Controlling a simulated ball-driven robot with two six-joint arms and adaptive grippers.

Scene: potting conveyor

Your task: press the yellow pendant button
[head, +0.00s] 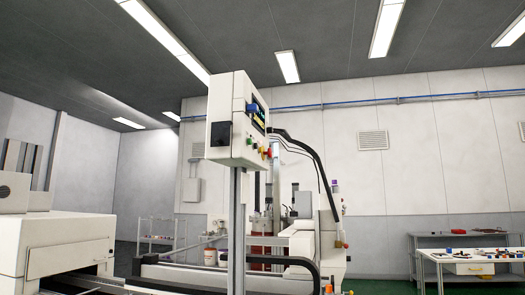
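A white pendant box (232,118) stands on a grey post (237,230) left of the middle in the head view. Its screen and control face are turned to the right and seen at a steep angle. A row of small coloured buttons sits low on that face. A small yellow button (255,146) appears between a green button (249,140) and a red button (263,150); they are too small to see whether any is pressed. Neither of my grippers shows in this view.
A white machine housing (60,240) stands at the lower left. Behind the post is potting equipment with a black curved cable (312,150). A white table (475,268) with small items is at the lower right. Open green floor lies between the equipment and the table.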

